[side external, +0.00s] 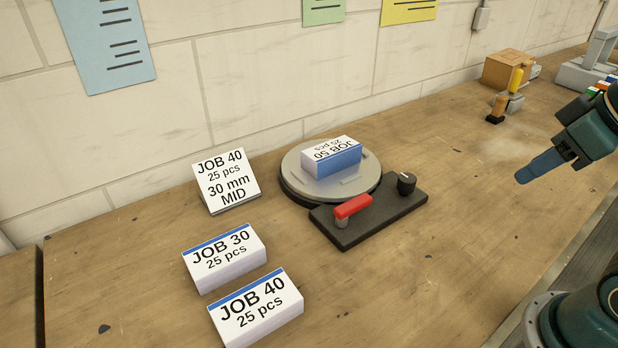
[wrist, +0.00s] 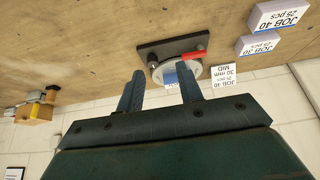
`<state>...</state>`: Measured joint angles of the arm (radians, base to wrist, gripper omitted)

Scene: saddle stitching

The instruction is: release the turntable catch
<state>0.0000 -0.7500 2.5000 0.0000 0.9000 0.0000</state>
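The turntable (side external: 292,185) is a round grey disc by the wall, joined to a black base plate (side external: 365,228). A red lever (side external: 353,207), probably the catch, lies across the plate's left part; a black knob (side external: 406,183) stands at its right. A white and blue box marked JOB 50 (side external: 338,160) sits on the disc. My gripper (side external: 522,177) is at the right, above the bench and well apart from the lever. In the wrist view its two fingers (wrist: 157,78) are spread and empty, with the red lever (wrist: 194,55) beyond the right finger.
A JOB 40 sign (side external: 226,182) leans left of the turntable. Boxes marked JOB 30 (side external: 225,262) and JOB 40 (side external: 257,308) lie in front. A cardboard box (side external: 507,68) and a yellow-handled tool (side external: 515,80) stand at the back right. The bench right of the plate is clear.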

